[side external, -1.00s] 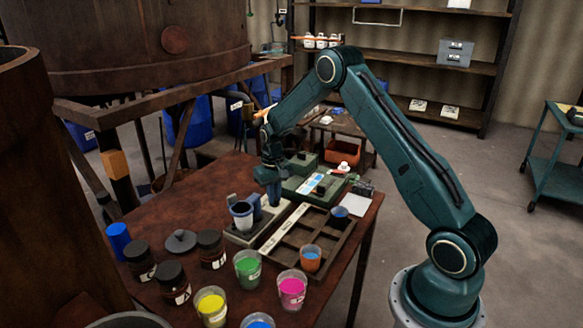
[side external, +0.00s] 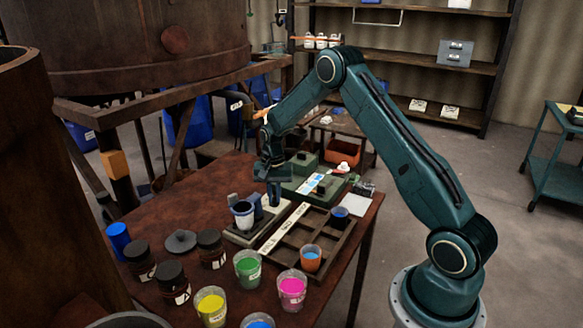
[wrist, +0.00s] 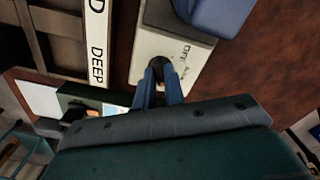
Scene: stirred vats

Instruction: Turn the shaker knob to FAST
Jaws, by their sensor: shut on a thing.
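The shaker (side external: 240,236) is a pale box on the brown table, with a cup held on its top. In the wrist view its pale panel (wrist: 150,45) carries the letters "OFF" and further lettering that I cannot read fully. The dark round knob (wrist: 159,66) sits on this panel. My gripper (wrist: 160,82) has its blue fingers shut on the knob, one on each side. In the side external view my gripper (side external: 273,195) reaches down at the shaker's far end, and the knob is hidden there.
A brown compartment tray (side external: 318,228) with a labelled strip lies right of the shaker, holding cups. A green device (side external: 312,186) stands behind. Dark jars (side external: 140,258) and open cups of green (side external: 247,265), yellow and pink paint crowd the table front.

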